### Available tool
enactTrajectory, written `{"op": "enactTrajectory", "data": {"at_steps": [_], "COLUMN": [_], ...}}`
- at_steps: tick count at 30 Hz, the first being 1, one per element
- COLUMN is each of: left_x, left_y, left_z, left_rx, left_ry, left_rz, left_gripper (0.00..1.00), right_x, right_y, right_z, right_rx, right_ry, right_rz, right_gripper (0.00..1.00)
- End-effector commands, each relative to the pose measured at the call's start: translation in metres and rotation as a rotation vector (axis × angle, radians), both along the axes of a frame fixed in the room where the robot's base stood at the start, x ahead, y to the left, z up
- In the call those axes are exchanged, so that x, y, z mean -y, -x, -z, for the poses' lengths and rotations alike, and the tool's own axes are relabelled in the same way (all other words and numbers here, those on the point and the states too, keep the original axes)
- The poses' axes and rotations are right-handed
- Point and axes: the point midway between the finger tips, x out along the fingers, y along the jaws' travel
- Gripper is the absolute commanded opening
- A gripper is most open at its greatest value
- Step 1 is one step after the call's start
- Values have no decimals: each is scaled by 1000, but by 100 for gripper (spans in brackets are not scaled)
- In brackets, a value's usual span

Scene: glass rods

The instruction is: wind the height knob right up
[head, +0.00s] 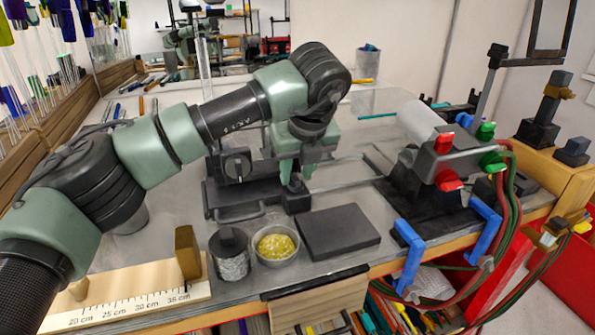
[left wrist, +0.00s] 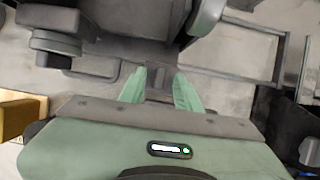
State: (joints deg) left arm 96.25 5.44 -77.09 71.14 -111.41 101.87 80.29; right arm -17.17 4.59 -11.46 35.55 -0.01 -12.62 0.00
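My left gripper (head: 294,180) points down over the bench, its two green fingers on either side of a small dark block (head: 296,201). This looks like the height knob, but I cannot be sure. In the left wrist view the left gripper (left wrist: 160,74) has the dark block (left wrist: 158,88) between its fingertips; whether they press on it is unclear. A round black dial (head: 237,165) faces front on the dark apparatus to the left of the gripper. A round dark knob also shows in the left wrist view (left wrist: 55,42). My right gripper is not in view.
A bowl of yellow bits (head: 277,245), a dark cylinder (head: 229,252) and a flat dark slab (head: 338,231) stand in front. The burner with red and green valve knobs (head: 447,160) is at the right, with hoses. A wooden ruler board (head: 130,296) lies front left.

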Motion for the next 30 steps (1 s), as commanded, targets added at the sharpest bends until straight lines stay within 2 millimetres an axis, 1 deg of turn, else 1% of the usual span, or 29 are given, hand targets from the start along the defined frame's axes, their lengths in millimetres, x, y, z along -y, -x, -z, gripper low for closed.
{"op": "enactTrajectory", "data": {"at_steps": [5, 8, 18, 21, 24, 30], "left_x": [1, 2, 8, 9, 10, 10], "left_y": [1, 3, 22, 26, 28, 28], "left_z": [0, -6, -57, -66, -71, -72], "left_rx": [-1, 0, 2, 1, -1, -1], "left_ry": [0, 1, 1, 1, 0, 0], "left_rz": [2, 3, 1, 0, 1, 1], "left_gripper": [33, 33, 33, 33, 33, 33], "right_x": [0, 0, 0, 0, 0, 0], "right_y": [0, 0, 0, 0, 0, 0], "right_z": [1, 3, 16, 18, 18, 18], "right_rx": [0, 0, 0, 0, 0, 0], "right_ry": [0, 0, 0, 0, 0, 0], "right_rz": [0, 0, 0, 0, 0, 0], "right_gripper": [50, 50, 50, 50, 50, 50]}}
